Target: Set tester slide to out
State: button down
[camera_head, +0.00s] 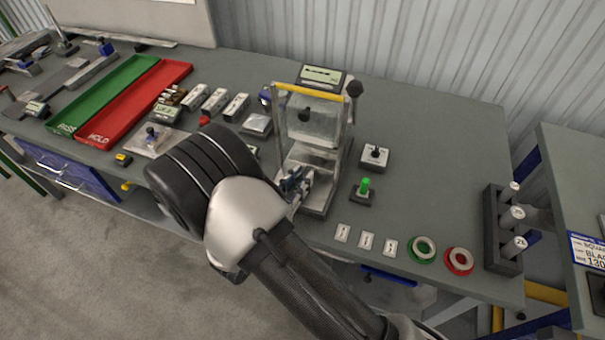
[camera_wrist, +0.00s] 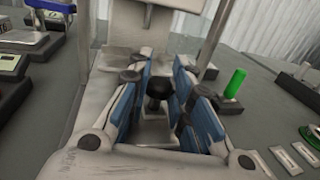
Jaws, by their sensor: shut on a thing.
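The tester (camera_head: 325,135) stands on the grey table, with a clear guard panel, a yellow top bar and a display above. Its slide shows in the wrist view as a pale plate (camera_wrist: 153,132) with a black knob (camera_wrist: 158,88). My gripper (camera_head: 297,183) is low at the tester's front. In the wrist view my gripper (camera_wrist: 160,100) has its blue-padded fingers on both sides of the black knob, shut on it. In the head view my wrist and the fingers hide the knob and part of the slide.
Green (camera_head: 424,249) and red (camera_head: 459,262) rings lie near the front edge. A red tray (camera_head: 150,98) and small boxes are at left.

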jog(key=v, duration=0.2)
jog(key=d+v, duration=0.1)
jog(key=v, duration=0.2)
jog(key=s+v, duration=0.1)
jog(key=v, duration=0.2)
jog(key=shift+s+d+p, duration=0.15)
jog(key=shift+p, duration=0.2)
jog(key=shift+s, duration=0.35)
jog(key=shift+f, duration=0.1)
jog(key=c, duration=1.8)
grip_release()
jog(key=shift+o, duration=0.6)
jog(key=shift+s, duration=0.2)
jog(key=shift+o, duration=1.3)
jog(key=shift+w, duration=0.1)
